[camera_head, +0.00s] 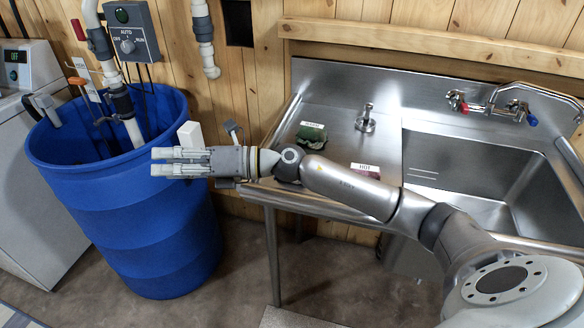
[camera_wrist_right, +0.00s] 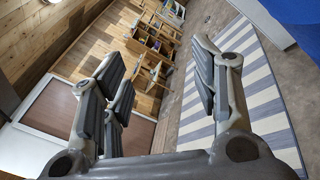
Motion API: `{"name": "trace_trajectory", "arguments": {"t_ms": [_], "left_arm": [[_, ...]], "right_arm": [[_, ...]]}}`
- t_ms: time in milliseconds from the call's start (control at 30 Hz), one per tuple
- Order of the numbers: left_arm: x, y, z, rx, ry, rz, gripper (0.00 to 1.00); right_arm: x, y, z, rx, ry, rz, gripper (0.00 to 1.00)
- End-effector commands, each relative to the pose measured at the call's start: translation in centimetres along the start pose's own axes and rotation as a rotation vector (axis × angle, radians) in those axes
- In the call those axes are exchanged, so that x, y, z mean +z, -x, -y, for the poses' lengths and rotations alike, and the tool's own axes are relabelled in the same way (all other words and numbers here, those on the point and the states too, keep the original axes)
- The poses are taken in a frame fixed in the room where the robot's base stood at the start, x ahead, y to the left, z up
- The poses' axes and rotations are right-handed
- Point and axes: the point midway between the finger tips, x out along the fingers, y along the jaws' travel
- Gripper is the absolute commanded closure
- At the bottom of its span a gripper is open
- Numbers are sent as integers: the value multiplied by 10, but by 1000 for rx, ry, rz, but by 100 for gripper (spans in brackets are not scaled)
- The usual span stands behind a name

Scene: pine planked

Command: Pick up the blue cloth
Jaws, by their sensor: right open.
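I cannot make out a blue cloth in either view. My right gripper (camera_head: 160,162) reaches in from the right in the head view, its fingers pointing left in front of the blue barrel's near rim. In the right wrist view the right gripper (camera_wrist_right: 158,70) has its fingers spread apart with nothing between them. My left gripper is not in view.
A blue barrel (camera_head: 140,215) with pipes inside stands left of a steel sink (camera_head: 470,170). A green item (camera_head: 312,134) and a metal fitting (camera_head: 366,120) rest on the drainboard. The wrist view shows a striped rug (camera_wrist_right: 245,95) and wooden shelving (camera_wrist_right: 150,50).

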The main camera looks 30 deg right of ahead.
Motion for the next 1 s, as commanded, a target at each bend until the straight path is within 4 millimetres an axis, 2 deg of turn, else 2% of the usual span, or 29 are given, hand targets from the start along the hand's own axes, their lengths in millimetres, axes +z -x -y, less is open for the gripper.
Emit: {"name": "trace_trajectory", "arguments": {"t_ms": [33, 167, 267, 300, 400, 500, 600, 733, 1000], "left_arm": [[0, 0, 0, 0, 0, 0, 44], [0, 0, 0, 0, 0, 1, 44], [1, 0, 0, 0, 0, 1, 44], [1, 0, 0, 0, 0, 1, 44], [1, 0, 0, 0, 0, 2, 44], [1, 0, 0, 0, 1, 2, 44], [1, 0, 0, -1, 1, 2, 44], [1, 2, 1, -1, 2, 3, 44], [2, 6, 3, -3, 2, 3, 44]], "right_arm": [[5, 8, 13, -50, 110, -97, 45], [14, 50, 58, -214, 337, -372, 45], [33, 102, 93, -372, 449, -568, 45], [43, 124, 104, -435, 479, -636, 45], [66, 182, 123, -582, 511, -779, 45], [83, 229, 132, -693, 510, -879, 45], [93, 258, 134, -761, 498, -936, 45], [91, 270, 142, -793, 486, -968, 45], [70, 257, 173, -791, 487, -969, 45]]}}
